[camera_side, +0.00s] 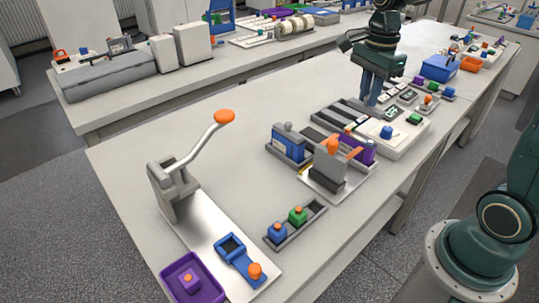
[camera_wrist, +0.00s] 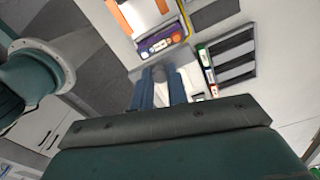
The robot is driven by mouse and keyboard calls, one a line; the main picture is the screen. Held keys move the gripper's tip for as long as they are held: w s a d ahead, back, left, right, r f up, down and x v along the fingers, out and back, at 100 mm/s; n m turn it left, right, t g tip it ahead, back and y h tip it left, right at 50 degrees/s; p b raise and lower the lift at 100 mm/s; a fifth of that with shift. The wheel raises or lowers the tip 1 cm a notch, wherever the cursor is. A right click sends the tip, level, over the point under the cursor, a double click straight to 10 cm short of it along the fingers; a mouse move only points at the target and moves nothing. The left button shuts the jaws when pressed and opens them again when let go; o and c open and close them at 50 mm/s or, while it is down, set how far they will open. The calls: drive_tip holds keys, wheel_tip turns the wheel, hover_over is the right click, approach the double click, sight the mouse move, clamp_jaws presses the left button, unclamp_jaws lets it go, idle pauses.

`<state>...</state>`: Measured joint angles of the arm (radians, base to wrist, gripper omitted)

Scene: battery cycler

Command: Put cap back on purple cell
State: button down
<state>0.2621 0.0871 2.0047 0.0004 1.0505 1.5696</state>
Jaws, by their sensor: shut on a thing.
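The purple cell (camera_side: 360,150) sits upright in a slot of the rack behind the orange-handled clamp. In the wrist view the purple cell (camera_wrist: 163,41) shows near the top, with its row of coloured terminals uncovered. My gripper (camera_side: 371,102) points down over the far part of the table, beyond the purple cell. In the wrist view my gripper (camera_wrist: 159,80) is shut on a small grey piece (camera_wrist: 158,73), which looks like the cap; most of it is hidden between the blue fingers.
A blue cell with a grey top (camera_side: 290,145) stands left of the grey clamp (camera_side: 327,172) with orange handles. A white unit with blue and green knobs (camera_side: 400,132) is right of the purple cell. A lever press (camera_side: 175,190) stands at front left. The middle left table is bare.

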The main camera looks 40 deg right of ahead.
drive_tip(key=shift+f, duration=0.2)
drive_tip(key=shift+f, duration=3)
drive_tip(key=shift+f, duration=0.6)
idle(0.9)
drive_tip(key=c, duration=0.8)
unclamp_jaws()
drive_tip(key=shift+r, duration=0.1)
drive_tip(key=shift+r, duration=3.4)
